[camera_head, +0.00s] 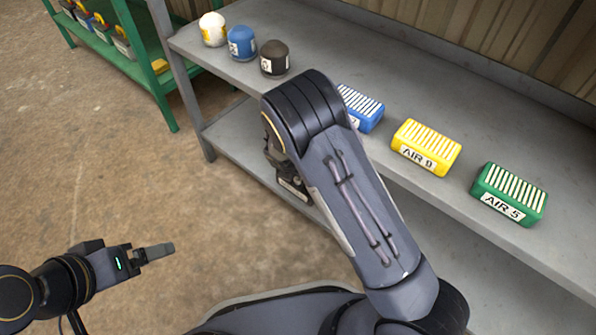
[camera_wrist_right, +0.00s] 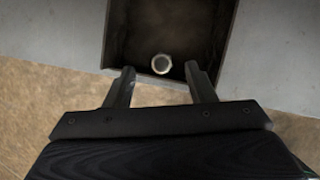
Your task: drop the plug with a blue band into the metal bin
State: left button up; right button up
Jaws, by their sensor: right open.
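In the right wrist view, a dark, open-topped box (camera_wrist_right: 118,35), which looks like the metal bin, sits on a grey surface. A small round pale piece with a ring-shaped top (camera_wrist_right: 161,63) lies inside it near the close wall. It may be the plug, but no blue band shows. My right gripper (camera_wrist_right: 160,72) is open and empty, with its fingertips at the box's near edge. In the head view my right arm hides the box and most of that gripper. My left gripper (camera_head: 158,252) is over the floor at lower left, seen side-on; its jaw gap cannot be made out.
A grey shelf (camera_head: 330,62) holds white, blue and black domed items (camera_head: 242,43) and blue, yellow and green ribbed blocks (camera_head: 426,148). A lower shelf (camera_head: 245,135) runs beneath. A green rack (camera_head: 120,75) stands at upper left. The floor (camera_head: 100,180) at left is clear.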

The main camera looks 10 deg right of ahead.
jog(key=p+v, duration=0.1)
jog(key=v, duration=0.5)
jog(key=shift+s+p, duration=0.1)
jog(key=shift+p, duration=0.3)
